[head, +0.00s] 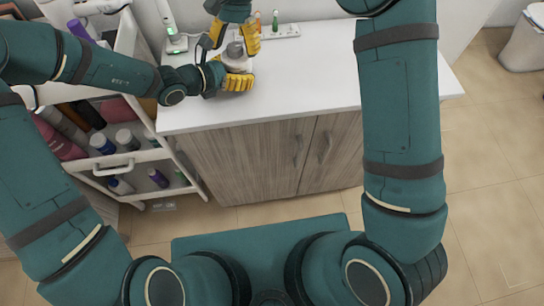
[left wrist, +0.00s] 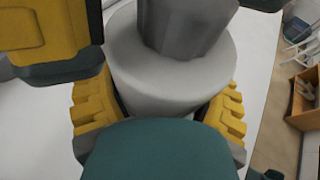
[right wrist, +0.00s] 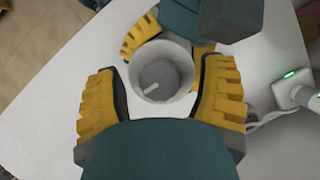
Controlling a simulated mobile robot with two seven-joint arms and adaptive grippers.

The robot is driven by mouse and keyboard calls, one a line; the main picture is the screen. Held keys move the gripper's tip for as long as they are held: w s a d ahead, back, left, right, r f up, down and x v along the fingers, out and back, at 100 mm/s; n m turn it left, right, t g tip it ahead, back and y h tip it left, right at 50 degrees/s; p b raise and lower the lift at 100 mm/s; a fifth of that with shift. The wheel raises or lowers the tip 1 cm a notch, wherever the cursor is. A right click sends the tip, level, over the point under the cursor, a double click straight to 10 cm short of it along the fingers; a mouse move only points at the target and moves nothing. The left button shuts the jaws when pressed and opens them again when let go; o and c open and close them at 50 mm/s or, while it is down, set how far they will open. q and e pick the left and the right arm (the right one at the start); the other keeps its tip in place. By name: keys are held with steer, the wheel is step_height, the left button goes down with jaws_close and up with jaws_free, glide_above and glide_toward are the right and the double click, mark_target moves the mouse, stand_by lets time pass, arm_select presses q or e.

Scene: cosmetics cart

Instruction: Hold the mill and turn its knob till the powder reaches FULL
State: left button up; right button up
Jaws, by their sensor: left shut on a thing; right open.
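The mill (head: 236,62) stands on the white cabinet top, with a pale body and a grey knob. In the left wrist view its pale body (left wrist: 165,80) is between the yellow fingers of my left gripper (head: 238,79), which is shut on it. The grey knob (left wrist: 186,25) is above the body. My right gripper (head: 234,36) is above the mill, pointing down, open, with its fingers on either side of the knob. In the right wrist view the knob (right wrist: 162,75) has a light mark toward its lower left. The powder and any FULL mark are not visible.
A white device with a green light (head: 176,43) stands left of the mill. A cart with bottles (head: 125,150) stands at the left. The cabinet top (head: 330,75) is clear on the right.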

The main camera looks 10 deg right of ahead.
steer(key=m+t+y, duration=0.1)
steer(key=m, duration=0.5)
steer(key=shift+m+t+y, duration=0.3)
steer(key=shift+t+y, duration=0.1)
steer(key=m+t, duration=0.1)
steer(key=m, duration=0.2)
steer(key=m+t, duration=0.1)
steer(key=m, duration=0.2)
steer(key=shift+m+y, duration=0.3)
steer(key=shift+y, duration=0.1)
steer(key=v, duration=1.2)
steer(key=s+a+r+n+t+y, duration=0.25)
steer(key=s+a, duration=0.25)
steer(key=a, duration=0.3)
steer(key=s+a+f+m+g, duration=0.25)
steer(key=s+f+g, duration=0.25)
steer(key=s+f, duration=1.2)
steer(key=w+d+f+n+t+h, duration=0.1)
steer(key=d+f+n, duration=0.4)
steer(key=f, duration=0.4)
steer(key=w+d+f+n+t+h, duration=0.1)
steer(key=d+f+n+t, duration=0.1)
steer(key=d+f+n, duration=0.4)
steer(key=shift+d+f, duration=0.3)
steer(key=shift+f, duration=1.95)
